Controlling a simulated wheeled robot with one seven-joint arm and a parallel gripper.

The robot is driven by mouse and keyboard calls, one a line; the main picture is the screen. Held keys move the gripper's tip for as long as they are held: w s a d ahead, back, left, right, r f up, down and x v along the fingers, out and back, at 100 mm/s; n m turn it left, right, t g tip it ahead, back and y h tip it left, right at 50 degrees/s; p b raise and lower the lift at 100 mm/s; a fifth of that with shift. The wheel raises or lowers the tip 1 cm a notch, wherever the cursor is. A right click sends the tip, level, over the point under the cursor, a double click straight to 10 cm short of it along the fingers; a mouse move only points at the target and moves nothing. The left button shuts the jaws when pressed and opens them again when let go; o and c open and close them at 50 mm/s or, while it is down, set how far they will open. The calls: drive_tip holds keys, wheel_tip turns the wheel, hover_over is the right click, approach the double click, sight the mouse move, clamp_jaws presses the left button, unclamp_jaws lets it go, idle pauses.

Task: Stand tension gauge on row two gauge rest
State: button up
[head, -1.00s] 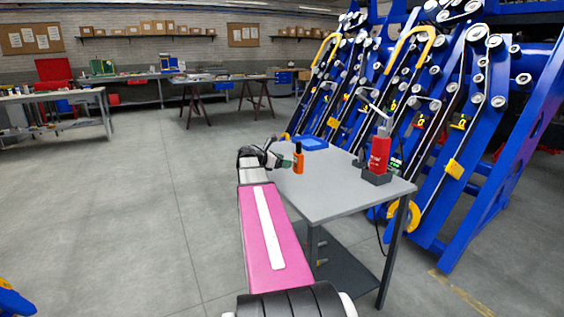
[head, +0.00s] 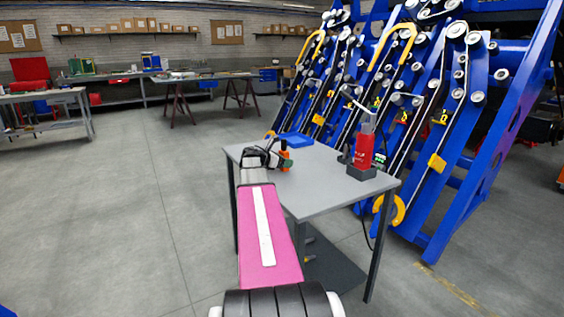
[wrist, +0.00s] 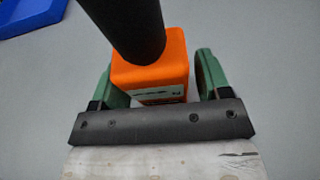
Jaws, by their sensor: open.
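An orange block-shaped device with a black cylindrical top, which I take to be the tension gauge (head: 285,152), stands upright on the grey table. In the wrist view the orange body (wrist: 152,72) sits between my gripper's green fingers, with the black cylinder leaning toward the camera. My gripper (head: 283,162) is open around it; a small gap shows at the right finger, and I cannot tell whether the left one touches. The blue row machine (head: 478,150) stands behind the table. I cannot make out which part is the row two gauge rest.
The grey table (head: 320,200) also holds a red tool (head: 364,150) in a dark base at its right and a blue tray (head: 294,139) at the back. The table's middle is clear. Open floor (head: 120,210) lies to the left. Workbenches stand along the far wall.

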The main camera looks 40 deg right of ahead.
sight(284, 151)
drive_tip(key=shift+c, duration=0.3)
drive_tip(key=c, duration=0.9)
drive_tip(key=shift+r, duration=3.05)
drive_tip(key=shift+a, duration=0.1)
